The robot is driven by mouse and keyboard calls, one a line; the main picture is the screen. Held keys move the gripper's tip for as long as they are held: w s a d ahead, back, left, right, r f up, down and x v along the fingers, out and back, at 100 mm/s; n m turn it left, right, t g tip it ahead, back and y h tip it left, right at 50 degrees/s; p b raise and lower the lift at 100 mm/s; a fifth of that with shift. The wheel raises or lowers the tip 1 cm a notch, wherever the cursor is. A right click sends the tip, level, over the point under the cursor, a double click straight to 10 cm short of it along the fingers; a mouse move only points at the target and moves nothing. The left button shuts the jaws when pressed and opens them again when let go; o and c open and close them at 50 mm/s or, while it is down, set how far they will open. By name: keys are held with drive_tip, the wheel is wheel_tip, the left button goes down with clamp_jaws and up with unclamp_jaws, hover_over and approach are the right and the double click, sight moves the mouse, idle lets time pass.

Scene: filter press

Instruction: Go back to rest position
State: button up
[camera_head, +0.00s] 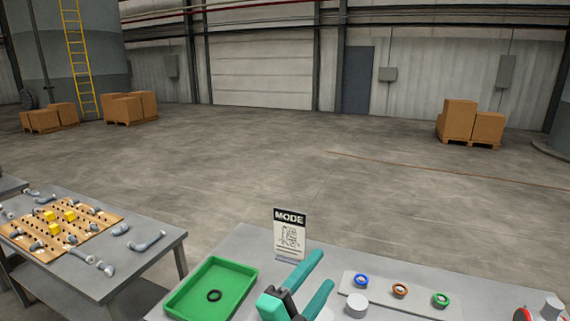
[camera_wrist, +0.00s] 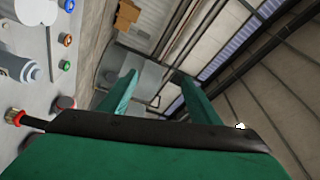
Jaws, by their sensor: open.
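My gripper (camera_head: 316,279) shows at the bottom middle of the head view, above the grey table (camera_head: 222,246). Its two green fingers are spread apart with nothing between them. In the wrist view the fingers (camera_wrist: 158,82) also stand apart and empty, pointing out toward the hall wall and roof. The gripper is clear of the things on the table as far as I can see.
A green tray (camera_head: 245,269) holding a dark ring (camera_head: 214,296) lies left of my gripper. A MODE sign (camera_head: 289,236) stands behind it. A panel with blue (camera_head: 361,281), orange (camera_head: 400,290) and green (camera_head: 441,299) rings lies right. A pegboard table (camera_head: 150,262) stands left. Open floor lies beyond.

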drive_tip(key=s+a+f+n+t+y, duration=0.1)
drive_tip(key=s+f+n+y, duration=0.55)
drive_tip(key=f+n, duration=0.5)
drive_tip(key=s+a+f+n+t+y, duration=0.2)
drive_tip(key=s+f+n+y, duration=0.45)
drive_tip(key=f+n, duration=0.45)
drive_tip(key=s+a+f+g, duration=0.1)
drive_tip(key=s+f, duration=0.2)
drive_tip(key=s, duration=0.5)
drive_tip(key=s+a+f+g, duration=0.1)
drive_tip(key=s+f, duration=0.2)
drive_tip(key=s, duration=0.5)
drive_tip(key=s+a+f+g+h, duration=0.1)
drive_tip(key=s+a+f, duration=0.1)
drive_tip(key=s, duration=0.7)
drive_tip(key=shift+f+m, duration=0.4)
drive_tip(key=shift+m, duration=0.05)
